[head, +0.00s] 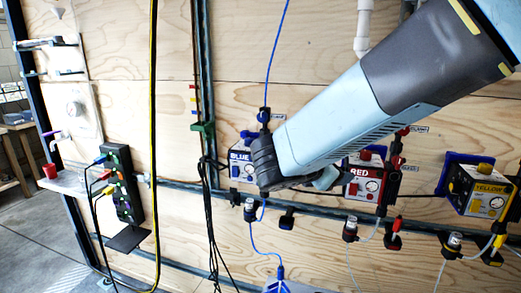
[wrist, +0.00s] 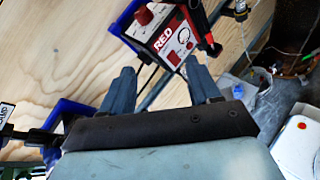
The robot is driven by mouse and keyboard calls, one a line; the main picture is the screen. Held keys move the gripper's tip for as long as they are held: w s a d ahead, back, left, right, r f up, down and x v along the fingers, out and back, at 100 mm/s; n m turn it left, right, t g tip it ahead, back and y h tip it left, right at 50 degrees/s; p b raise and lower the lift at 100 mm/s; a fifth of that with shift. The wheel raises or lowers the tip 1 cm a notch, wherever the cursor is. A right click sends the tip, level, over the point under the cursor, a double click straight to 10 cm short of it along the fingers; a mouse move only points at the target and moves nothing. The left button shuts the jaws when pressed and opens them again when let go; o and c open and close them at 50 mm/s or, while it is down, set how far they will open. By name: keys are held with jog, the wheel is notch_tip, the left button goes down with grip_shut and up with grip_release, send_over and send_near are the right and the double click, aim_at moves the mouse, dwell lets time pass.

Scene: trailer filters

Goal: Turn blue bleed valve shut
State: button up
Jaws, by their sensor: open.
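The blue filter box (head: 241,168), labelled BLUE, is mounted on the plywood wall in the head view, left of and partly behind my arm's dark wrist joint. A blue fitting (head: 264,115) sits above it on a blue hose. A dark fitting (head: 250,210) hangs below it. I cannot tell which part is the blue bleed valve. My gripper (wrist: 160,82) is open and empty in the wrist view, its two fingers apart. The red filter box (wrist: 163,35) is just beyond the fingertips. In the head view the fingers are not clearly seen.
The red box (head: 365,182) and the yellow box (head: 478,191) are to the right. Black cables (head: 210,210) hang left of the blue box. A black panel (head: 122,185) with coloured plugs is further left. Thin hoses hang below the boxes.

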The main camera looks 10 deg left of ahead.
jog(key=s+a+n+t+y, duration=0.25)
jog(key=a+n, duration=0.25)
jog(key=a, duration=0.6)
jog(key=s+a+n+t+y, duration=0.1)
jog(key=a+n+t+y, duration=0.4)
jog(key=a, duration=0.5)
jog(key=shift+n+g+h, duration=0.3)
jog(key=shift+g+h, duration=0.15)
jog(key=shift+h, duration=0.1)
jog(key=w, duration=0.9)
jog(key=w+d+f, duration=0.1)
jog(key=w, duration=0.3)
jog(key=shift+w, duration=0.2)
